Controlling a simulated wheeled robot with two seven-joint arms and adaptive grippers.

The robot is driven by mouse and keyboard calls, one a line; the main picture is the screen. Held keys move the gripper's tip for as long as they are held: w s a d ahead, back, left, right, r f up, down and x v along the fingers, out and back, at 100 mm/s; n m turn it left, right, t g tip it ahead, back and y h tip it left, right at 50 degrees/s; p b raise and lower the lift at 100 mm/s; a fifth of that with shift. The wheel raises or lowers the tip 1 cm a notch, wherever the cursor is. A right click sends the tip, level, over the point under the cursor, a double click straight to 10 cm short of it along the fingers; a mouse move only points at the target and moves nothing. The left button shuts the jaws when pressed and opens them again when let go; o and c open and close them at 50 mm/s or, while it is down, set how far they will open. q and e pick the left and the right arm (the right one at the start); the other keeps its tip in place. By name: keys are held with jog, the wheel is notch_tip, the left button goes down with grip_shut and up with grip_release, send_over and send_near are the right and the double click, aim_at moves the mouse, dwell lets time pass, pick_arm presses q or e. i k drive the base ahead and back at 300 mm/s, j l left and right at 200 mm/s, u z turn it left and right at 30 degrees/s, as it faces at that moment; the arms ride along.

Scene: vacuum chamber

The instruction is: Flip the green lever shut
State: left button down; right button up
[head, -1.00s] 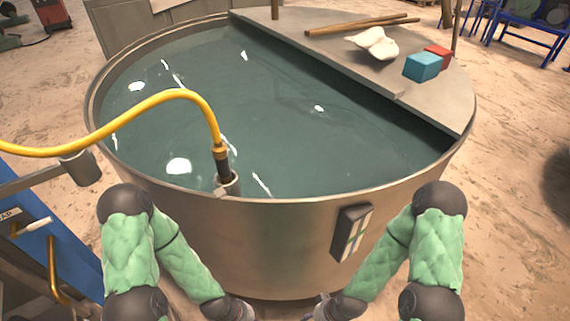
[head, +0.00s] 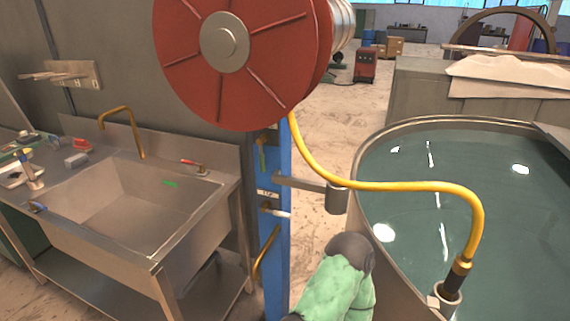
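A small green lever (head: 262,157) hangs on the upper part of the blue post (head: 274,240), just below the red hose reel. It is small and partly shaded, so I cannot tell its exact position. A white-handled lever (head: 275,211) sticks out to the right lower on the same post, under a small label. Neither gripper is in view. Only a green padded part of my arm shows at the bottom, right of the post.
A large red reel (head: 225,50) overhangs the post. A yellow hose (head: 400,187) runs from it across a grey bracket (head: 335,198) into the water tank (head: 375,150). A steel sink (head: 125,205) stands left. Open floor shows behind the post.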

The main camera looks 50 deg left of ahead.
aim_at(265, 137)
jog(key=u, duration=2.05)
